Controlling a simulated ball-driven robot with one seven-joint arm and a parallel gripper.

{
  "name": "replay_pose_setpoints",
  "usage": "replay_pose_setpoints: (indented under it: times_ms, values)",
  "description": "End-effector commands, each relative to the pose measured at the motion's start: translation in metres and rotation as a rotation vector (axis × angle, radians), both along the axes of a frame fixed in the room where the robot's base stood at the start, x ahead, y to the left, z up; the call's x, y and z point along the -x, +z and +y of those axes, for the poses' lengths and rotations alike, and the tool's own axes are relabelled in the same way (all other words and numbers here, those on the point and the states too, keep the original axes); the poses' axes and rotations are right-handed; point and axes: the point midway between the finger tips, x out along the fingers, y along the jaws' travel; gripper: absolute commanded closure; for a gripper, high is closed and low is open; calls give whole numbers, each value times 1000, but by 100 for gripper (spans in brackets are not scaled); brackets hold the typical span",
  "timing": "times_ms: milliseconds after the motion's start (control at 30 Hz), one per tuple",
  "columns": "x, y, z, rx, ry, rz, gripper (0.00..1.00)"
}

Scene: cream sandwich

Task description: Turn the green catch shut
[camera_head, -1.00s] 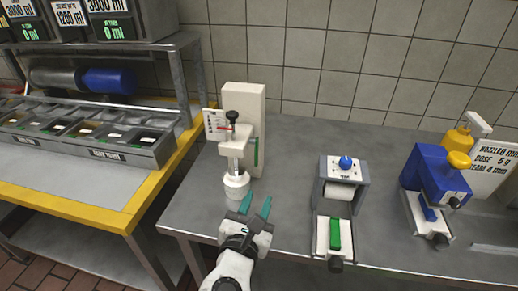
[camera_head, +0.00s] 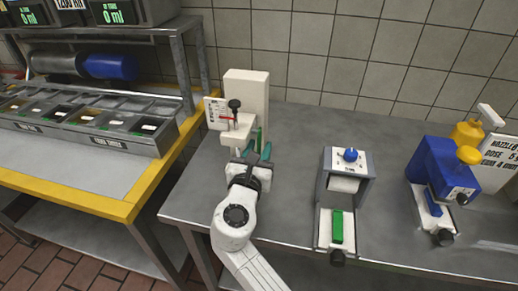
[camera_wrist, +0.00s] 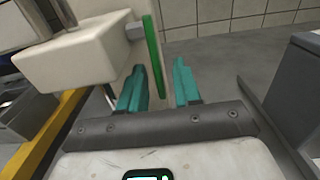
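The green catch (camera_head: 260,138) is a thin, upright green bar on the right side of the white machine (camera_head: 247,92). In the wrist view the catch (camera_wrist: 153,50) hangs long and nearly vertical, slightly tilted, from a small grey pivot block. My gripper (camera_head: 256,152) is just in front of the machine, with its two teal fingers apart. In the wrist view the catch's lower end shows in the gap of my gripper (camera_wrist: 162,84), nearer the left finger. I cannot tell whether they touch. My gripper hides the machine's lower part and cup.
A grey unit with a blue knob (camera_head: 351,154) and a green-topped block (camera_head: 338,227) stands to the right. A blue and yellow machine (camera_head: 440,180) is further right. A yellow-edged counter (camera_head: 110,208) with bins is at left.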

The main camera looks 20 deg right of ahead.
Motion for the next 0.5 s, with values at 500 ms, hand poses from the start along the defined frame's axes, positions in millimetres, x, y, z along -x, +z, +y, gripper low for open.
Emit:
replay_pose_setpoints:
  times_ms: [500]
  values:
    - [-2, 0, -2, -1, 0, 0, 85]
